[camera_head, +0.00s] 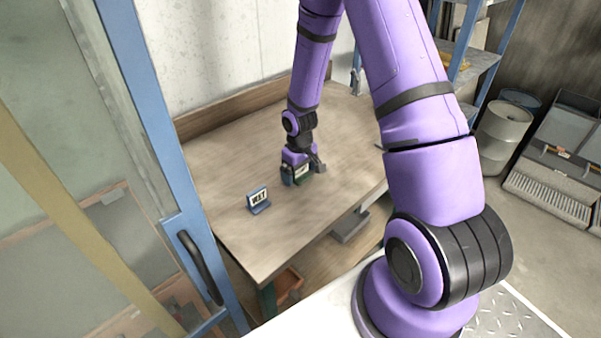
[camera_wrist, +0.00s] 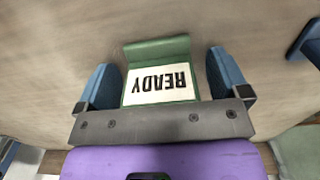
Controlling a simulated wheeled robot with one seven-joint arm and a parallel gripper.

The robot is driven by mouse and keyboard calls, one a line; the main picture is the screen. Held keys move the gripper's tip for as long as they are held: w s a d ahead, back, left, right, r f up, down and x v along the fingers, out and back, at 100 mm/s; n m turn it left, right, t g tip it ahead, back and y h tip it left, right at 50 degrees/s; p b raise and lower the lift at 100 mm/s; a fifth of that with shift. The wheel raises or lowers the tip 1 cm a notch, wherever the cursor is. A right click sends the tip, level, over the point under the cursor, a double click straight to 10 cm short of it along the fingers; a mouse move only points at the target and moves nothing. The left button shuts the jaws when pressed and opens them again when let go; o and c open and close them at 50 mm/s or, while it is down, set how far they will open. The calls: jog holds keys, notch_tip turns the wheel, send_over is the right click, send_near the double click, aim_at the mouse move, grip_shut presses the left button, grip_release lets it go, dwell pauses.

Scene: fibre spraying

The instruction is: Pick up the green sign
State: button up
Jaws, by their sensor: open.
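The green sign (camera_wrist: 157,50) has a white face reading "READY", upside down in the wrist view. It rests on the wooden workbench and is partly hidden behind my gripper in the head view (camera_head: 304,180). My gripper (camera_wrist: 165,85) is open, with one blue finger on each side of the sign. A gap shows at the right finger, and the left finger is close to the sign's edge. In the head view my gripper (camera_head: 299,178) is low over the bench at the sign.
A blue sign reading "WET" (camera_head: 259,200) stands on the workbench (camera_head: 235,160), left of my gripper. A blue-framed door (camera_head: 150,110) stands at the bench's left. Most of the bench top is clear. A grey drum (camera_head: 503,135) stands on the floor at right.

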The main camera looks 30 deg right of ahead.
jog(key=c, duration=1)
